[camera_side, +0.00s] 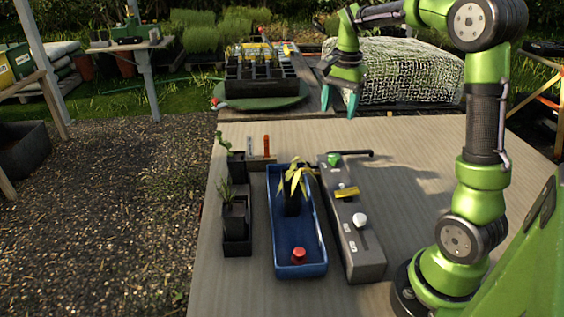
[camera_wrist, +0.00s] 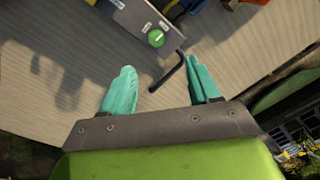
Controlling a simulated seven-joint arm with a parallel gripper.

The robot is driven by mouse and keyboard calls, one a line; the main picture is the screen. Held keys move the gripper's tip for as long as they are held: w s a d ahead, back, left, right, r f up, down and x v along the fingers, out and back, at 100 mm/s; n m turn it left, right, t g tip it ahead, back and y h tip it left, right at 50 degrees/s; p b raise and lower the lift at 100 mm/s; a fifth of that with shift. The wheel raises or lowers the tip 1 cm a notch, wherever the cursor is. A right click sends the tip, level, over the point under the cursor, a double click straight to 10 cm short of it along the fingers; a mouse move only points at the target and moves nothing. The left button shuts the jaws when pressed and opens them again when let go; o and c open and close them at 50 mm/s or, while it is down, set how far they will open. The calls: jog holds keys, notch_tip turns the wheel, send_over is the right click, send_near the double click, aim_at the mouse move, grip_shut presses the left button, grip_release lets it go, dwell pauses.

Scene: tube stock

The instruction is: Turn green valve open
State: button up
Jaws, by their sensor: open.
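The green valve (camera_side: 334,159) sits at the far end of a long grey control box (camera_side: 365,258). A dark bar reaches right from that end of the box. In the wrist view the green valve (camera_wrist: 156,38) is a round knob with a pale mark, on the grey box end (camera_wrist: 135,18). The dark bent bar (camera_wrist: 168,77) points toward the space between my fingers. My gripper (camera_side: 340,102) has teal fingers and hangs above the far edge of the table, apart from the valve. In the wrist view my gripper (camera_wrist: 160,88) is open, with nothing between its fingers.
The box also carries a yellow handle (camera_side: 346,192) and a white knob (camera_side: 360,220). A blue tray (camera_side: 300,271) left of it holds a yellowish plant and a red knob (camera_side: 298,255). Small potted plants stand further left. The table's right side is largely clear.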

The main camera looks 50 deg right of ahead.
aim_at(335, 156)
jog(key=f+m, duration=0.1)
jog(key=f, duration=0.4)
jog(key=d+f+m, duration=0.1)
jog(key=f, duration=0.4)
jog(key=f+m, duration=0.1)
jog(key=f, duration=0.4)
jog(key=shift+w+d+m+g, duration=0.2)
jog(key=shift+m+g, duration=0.1)
jog(key=shift+g, duration=0.1)
jog(key=c, duration=1)
jog(key=shift+c, duration=0.2)
